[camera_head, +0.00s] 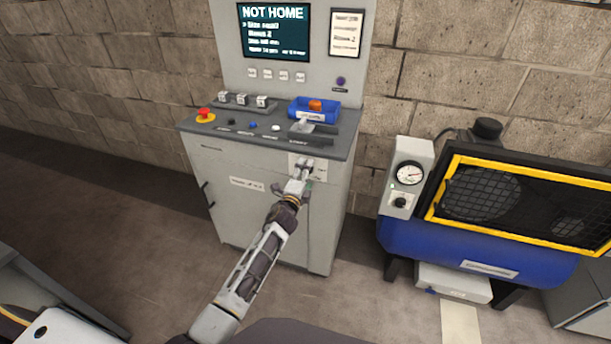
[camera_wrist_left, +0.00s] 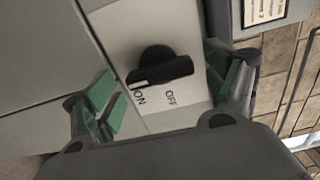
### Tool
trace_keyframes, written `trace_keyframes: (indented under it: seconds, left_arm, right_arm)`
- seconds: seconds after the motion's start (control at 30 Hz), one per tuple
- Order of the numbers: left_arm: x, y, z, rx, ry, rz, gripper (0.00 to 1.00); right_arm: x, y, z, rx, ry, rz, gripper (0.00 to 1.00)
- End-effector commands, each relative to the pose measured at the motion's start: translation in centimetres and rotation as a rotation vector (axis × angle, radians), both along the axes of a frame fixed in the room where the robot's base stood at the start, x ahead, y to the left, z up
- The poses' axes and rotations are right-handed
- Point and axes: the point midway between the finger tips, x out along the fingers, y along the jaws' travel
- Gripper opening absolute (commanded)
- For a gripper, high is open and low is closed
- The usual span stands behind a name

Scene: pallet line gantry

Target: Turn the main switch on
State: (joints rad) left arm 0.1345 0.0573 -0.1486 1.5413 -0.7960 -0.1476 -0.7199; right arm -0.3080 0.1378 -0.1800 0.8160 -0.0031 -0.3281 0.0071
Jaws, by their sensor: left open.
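The main switch (camera_wrist_left: 160,66) is a black rotary knob with a bar handle on a pale plate (camera_wrist_left: 115,35) marked ON and OFF. In the left wrist view its bar lies nearly crosswise, above the two labels, with a light line near its left end; I cannot tell which label it is set to. My left gripper (camera_wrist_left: 170,88) is open, with green-padded fingers on either side of the knob and visible gaps to it. My right gripper is not in view.
The grey control cabinet (camera_head: 228,163) carries a sloped desk with a red emergency button (camera_head: 205,115), a blue bin (camera_head: 315,110) and a screen (camera_head: 273,32) reading NOT HOME. A blue compressor (camera_head: 470,250) with a yellow-framed guard stands to the right. Floor in front is clear.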

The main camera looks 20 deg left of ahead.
Motion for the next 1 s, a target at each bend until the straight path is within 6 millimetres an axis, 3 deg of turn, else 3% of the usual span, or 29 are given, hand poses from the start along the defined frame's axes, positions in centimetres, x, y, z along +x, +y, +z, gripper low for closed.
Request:
trace_keyframes:
  seconds: [0.37,1.0]
  left_arm:
    - [-0.8,0.1,-0.1,0.000,0.001,0.001,0.86]
    - [-6.1,0.2,0.0,0.000,0.000,0.000,0.86]
  right_arm:
    - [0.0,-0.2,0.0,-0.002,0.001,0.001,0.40]
    - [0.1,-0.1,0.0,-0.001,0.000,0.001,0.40]
